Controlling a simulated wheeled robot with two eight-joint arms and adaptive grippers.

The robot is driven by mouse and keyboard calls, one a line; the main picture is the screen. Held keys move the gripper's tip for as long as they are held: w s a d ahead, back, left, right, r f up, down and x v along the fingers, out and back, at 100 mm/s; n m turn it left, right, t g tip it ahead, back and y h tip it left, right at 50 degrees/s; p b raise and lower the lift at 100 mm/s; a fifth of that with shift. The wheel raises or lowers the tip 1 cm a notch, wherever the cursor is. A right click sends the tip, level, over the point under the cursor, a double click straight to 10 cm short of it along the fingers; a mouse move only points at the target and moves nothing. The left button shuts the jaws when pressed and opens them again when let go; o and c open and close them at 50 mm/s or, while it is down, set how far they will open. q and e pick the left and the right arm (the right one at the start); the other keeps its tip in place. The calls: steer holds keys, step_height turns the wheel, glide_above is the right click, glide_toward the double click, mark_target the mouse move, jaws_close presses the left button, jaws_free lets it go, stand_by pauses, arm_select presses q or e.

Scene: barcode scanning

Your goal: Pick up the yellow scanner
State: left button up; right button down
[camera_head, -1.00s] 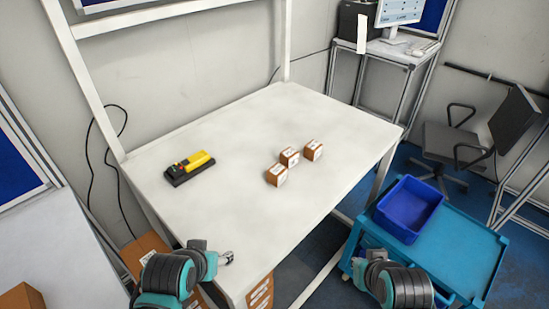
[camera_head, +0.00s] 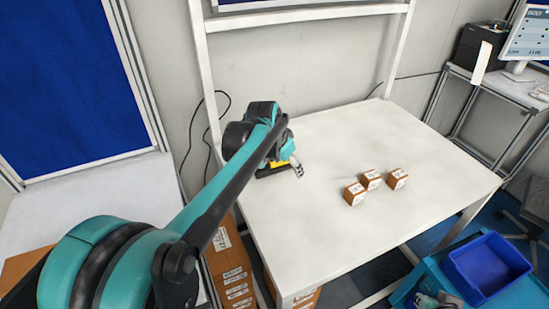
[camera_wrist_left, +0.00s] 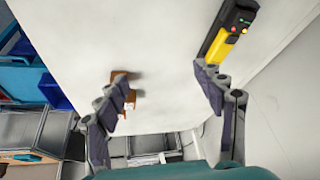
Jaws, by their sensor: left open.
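The yellow scanner (camera_wrist_left: 228,38), on a black base with red and green lights on its end, lies on the white table (camera_head: 330,240). In the head view my left arm hides most of it; part of the black base (camera_head: 268,171) shows. My left gripper (camera_head: 297,170) is over the table beside it. In the left wrist view the left gripper (camera_wrist_left: 160,75) is open and empty, its right finger overlapping the scanner's near end; contact cannot be told. A bit of my right gripper (camera_head: 440,301) shows at the bottom right edge, too cut off to read.
Three small brown boxes (camera_head: 371,180) stand on the table to the right of the scanner. A blue bin (camera_head: 488,266) sits on a blue cart at lower right. A white frame post (camera_head: 203,75) rises at the table's back left. The table's front is clear.

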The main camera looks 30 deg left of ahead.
arm_select(q)
steer(key=w+a+f+m+p, duration=0.1)
steer(key=w+a+f, duration=0.2)
steer(key=w+a, duration=0.1)
steer(key=w+a+f+m+g+h+p, duration=0.1)
steer(key=w+a+f+p, duration=0.1)
steer(key=w+a, duration=0.3)
steer(key=w+a+f+m+p, duration=0.2)
steer(key=w+a+f, duration=0.2)
steer(key=w, duration=0.3)
steer(key=shift+w+a+f+g+h, duration=0.3)
steer(key=shift+w+a+h, duration=0.1)
steer(key=shift+a, duration=0.15)
steer(key=shift+w+f, duration=0.1)
steer(key=shift+f, duration=0.1)
steer(key=shift+x, duration=0.9)
steer(key=x, duration=0.3)
steer(key=w+b+x, duration=0.1)
steer(key=x, duration=0.2)
steer(key=shift+s+d+r, duration=0.1)
steer(key=shift+d+r, duration=0.05)
steer(key=shift+r, duration=0.05)
steer(key=shift+s+r, duration=0.1)
steer(key=c, duration=1.4)
steer(key=shift+c, duration=0.2)
